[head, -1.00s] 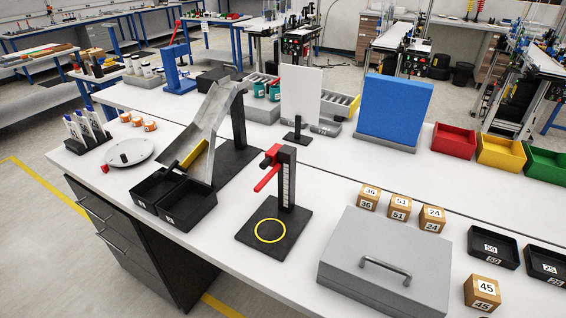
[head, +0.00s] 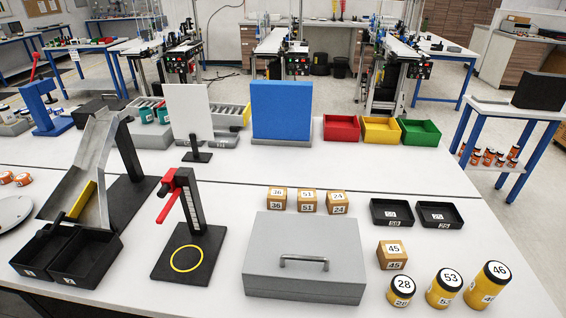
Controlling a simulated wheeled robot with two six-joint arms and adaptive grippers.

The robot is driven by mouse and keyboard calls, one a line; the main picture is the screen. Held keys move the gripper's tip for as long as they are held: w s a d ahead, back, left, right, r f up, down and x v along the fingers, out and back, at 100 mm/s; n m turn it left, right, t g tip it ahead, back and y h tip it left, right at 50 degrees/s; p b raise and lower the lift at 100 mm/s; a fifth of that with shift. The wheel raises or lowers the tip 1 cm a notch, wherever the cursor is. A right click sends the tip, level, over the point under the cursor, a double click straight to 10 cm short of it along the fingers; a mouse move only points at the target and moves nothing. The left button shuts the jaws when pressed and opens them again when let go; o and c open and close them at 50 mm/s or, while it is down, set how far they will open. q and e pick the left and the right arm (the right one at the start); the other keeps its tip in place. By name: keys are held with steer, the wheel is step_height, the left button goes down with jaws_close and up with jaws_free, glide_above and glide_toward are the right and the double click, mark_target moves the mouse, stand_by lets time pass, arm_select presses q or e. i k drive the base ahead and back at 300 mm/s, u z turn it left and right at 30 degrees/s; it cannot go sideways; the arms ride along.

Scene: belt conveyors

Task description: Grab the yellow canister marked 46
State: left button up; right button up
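The yellow canister marked 46 (head: 489,287) stands upright on the white table at the lower right in the head view. It has a black lid with a white label reading 46, and it is the tallest and rightmost of a row of three. The yellow canister marked 53 (head: 443,288) stands just to its left. The shorter canister marked 28 (head: 401,290) stands further left. Neither of my grippers shows in the head view.
A grey box with a handle (head: 305,258) lies left of the canisters. A wooden block marked 45 (head: 392,254) and two black trays, one here (head: 388,222), lie behind them. Red (head: 341,129), yellow (head: 380,131) and green (head: 419,133) bins stand farther back. The table right of the trays is clear.

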mark_target(494, 276)
steer(key=z, duration=1.7)
